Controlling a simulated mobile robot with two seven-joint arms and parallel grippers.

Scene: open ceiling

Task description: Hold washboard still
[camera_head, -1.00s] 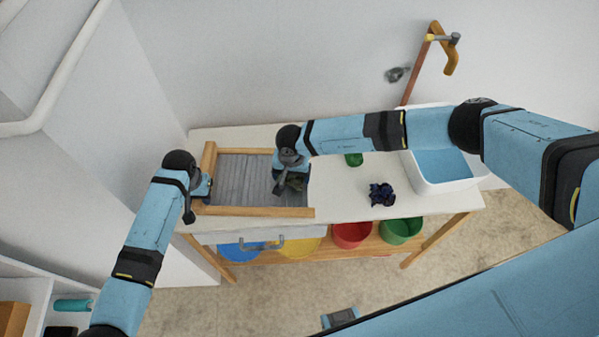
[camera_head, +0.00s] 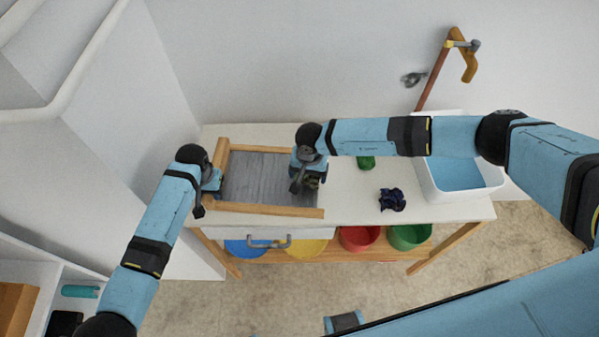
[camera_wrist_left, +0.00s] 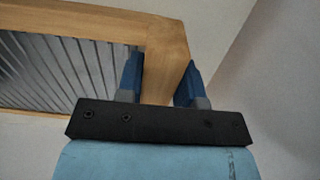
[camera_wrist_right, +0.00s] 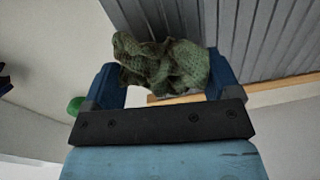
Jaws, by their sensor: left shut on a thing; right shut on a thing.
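The washboard (camera_head: 255,176), a ribbed grey panel in a wooden frame, lies on the white table at the left. My left gripper (camera_head: 212,183) is shut on its left wooden side. In the left wrist view the blue fingers (camera_wrist_left: 160,78) stand on either side of the wooden frame (camera_wrist_left: 165,50). My right gripper (camera_head: 310,180) is over the right part of the washboard, shut on a crumpled green cloth. In the right wrist view the green cloth (camera_wrist_right: 165,66) sits between the fingers, over the metal ribs (camera_wrist_right: 250,30). The board's right side is partly hidden by my right gripper.
A dark blue crumpled cloth (camera_head: 392,200) and a green object (camera_head: 366,162) lie on the table (camera_head: 350,205) right of the board. A white basin (camera_head: 465,177) with blue water is at the right end. Coloured buckets (camera_head: 358,238) stand on the shelf below.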

